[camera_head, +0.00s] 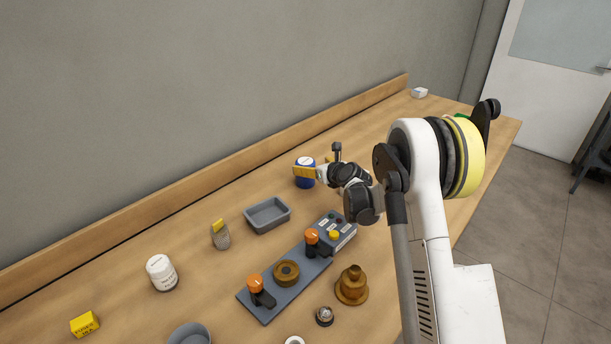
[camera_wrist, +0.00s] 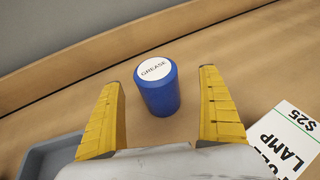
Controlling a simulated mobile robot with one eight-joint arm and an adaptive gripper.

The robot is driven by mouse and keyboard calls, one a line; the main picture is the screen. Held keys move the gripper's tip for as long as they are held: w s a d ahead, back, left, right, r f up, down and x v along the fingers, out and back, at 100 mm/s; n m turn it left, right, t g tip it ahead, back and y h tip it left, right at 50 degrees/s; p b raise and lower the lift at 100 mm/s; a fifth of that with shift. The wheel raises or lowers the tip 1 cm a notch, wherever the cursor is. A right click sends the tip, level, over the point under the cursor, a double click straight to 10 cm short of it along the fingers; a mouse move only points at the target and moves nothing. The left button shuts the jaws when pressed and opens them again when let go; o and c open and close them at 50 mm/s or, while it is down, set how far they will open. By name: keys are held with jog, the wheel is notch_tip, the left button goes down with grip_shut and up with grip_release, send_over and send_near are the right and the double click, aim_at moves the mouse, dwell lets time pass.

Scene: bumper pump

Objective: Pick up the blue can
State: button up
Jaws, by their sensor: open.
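The blue can (camera_wrist: 160,95) stands upright on the wooden table in the wrist view, with a white lid marked GREASE. In the head view the can (camera_head: 305,181) stands near the back ledge, partly hidden by my gripper (camera_head: 305,172). In the wrist view my gripper (camera_wrist: 162,100) is open, with one yellow finger to the left of the can and one to the right. Gaps show between the can and both fingers, and I cannot tell how far the fingertips reach around it.
A grey tray (camera_head: 268,226) lies near the can. A card reading LAMP $25 (camera_wrist: 287,142) lies at the right in the wrist view. A grey fixture with orange clamps (camera_head: 286,288), a brass piece (camera_head: 351,286) and a white jar (camera_head: 161,273) are in front. A wooden ledge (camera_head: 205,186) runs behind.

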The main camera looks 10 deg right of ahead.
aim_at(305, 164)
jog(key=x, duration=0.1)
jog(key=b+x, duration=0.1)
jog(key=x, duration=0.3)
jog(key=shift+s+a+f+b, duration=0.1)
jog(key=shift+s+a+b, duration=0.05)
jog(key=shift+a+b, duration=0.2)
jog(key=shift+s, duration=0.1)
jog(key=shift+c, duration=1.4)
jog(key=c, duration=1.1)
jog(key=shift+c, duration=0.7)
jog(key=shift+r, duration=0.2)
